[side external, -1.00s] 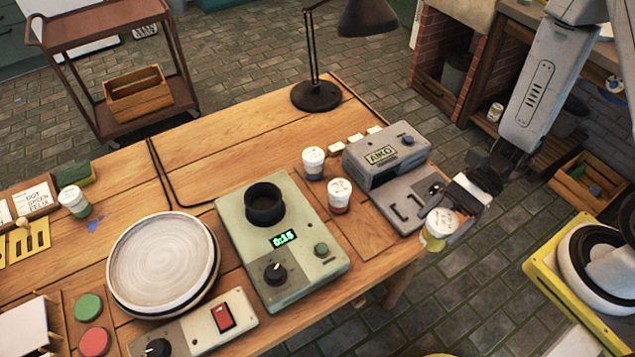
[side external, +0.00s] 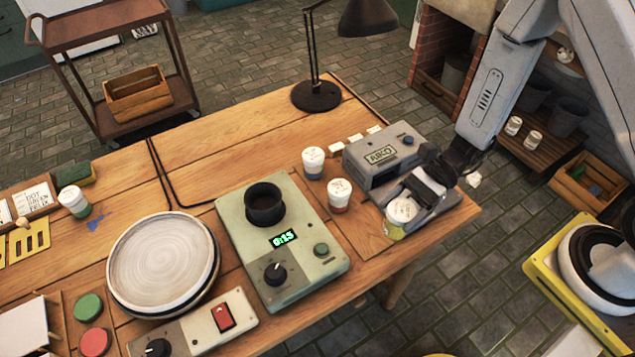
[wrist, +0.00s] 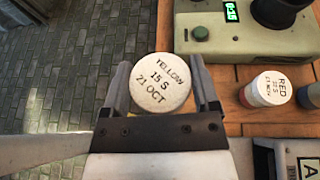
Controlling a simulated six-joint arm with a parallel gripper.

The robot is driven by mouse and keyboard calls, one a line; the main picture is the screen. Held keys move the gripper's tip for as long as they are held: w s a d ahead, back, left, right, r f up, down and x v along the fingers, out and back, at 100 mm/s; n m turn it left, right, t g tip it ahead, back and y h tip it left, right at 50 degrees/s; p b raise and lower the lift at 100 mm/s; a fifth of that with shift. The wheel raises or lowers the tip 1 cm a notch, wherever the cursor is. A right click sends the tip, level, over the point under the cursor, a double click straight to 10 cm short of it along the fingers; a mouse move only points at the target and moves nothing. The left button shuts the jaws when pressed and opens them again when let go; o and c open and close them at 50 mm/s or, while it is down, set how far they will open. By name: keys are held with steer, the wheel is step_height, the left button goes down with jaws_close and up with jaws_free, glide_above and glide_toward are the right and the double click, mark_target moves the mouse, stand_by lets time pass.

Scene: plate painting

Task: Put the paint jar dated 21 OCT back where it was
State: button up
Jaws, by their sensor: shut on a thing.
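The paint jar dated 21 OCT (wrist: 160,84) has a white lid reading YELLOW, 15 S, 21 OCT. It sits between both fingers of my gripper (wrist: 163,92) in the wrist view. In the side external view the yellow jar (side external: 398,217) is in my gripper (side external: 410,200) at the right end of the table, in front of the grey AIKO device. I cannot tell whether its base touches the table. A red jar (side external: 339,196) stands to its left and shows in the wrist view as RED (wrist: 268,89).
A blue-grey jar (side external: 313,163) stands behind the red one. The grey AIKO device (side external: 380,154) is close behind my gripper. A green machine (side external: 328,262) with a black cup and a display reading 0:15 stands left. The table's right edge is near.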

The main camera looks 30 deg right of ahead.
steer(key=w+a+f, duration=0.1)
steer(key=w+f, duration=0.4)
steer(key=shift+a+f, duration=0.3)
steer(key=shift+a, duration=0.05)
steer(key=shift+w+a+f, duration=0.1)
steer(key=shift+w+f, duration=0.1)
steer(key=shift+f, duration=1.65)
steer(key=shift+f, duration=0.15)
steer(key=o, duration=1.3)
steer(key=shift+o, duration=0.2)
steer(key=shift+r, duration=0.2)
steer(key=s+v, duration=0.1)
steer(key=v, duration=1.1)
steer(key=shift+w, duration=0.45)
